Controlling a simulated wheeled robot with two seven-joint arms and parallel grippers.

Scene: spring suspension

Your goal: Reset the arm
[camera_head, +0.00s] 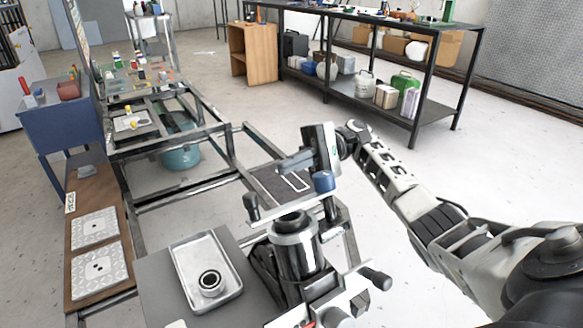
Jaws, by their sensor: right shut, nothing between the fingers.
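My right arm (400,195) reaches in from the lower right and is stretched out toward the middle of the view. Its gripper (285,166) points left, with its fingers together and nothing between them. My left gripper is out of view.
A metal tray (182,262) holding a dark-and-silver ring (210,282) lies left of the fixture. Two patterned plates (97,228) lie on a brown board. A metal frame (180,196) stands behind. A black shelf (440,122) is at the back right, with open floor before it.

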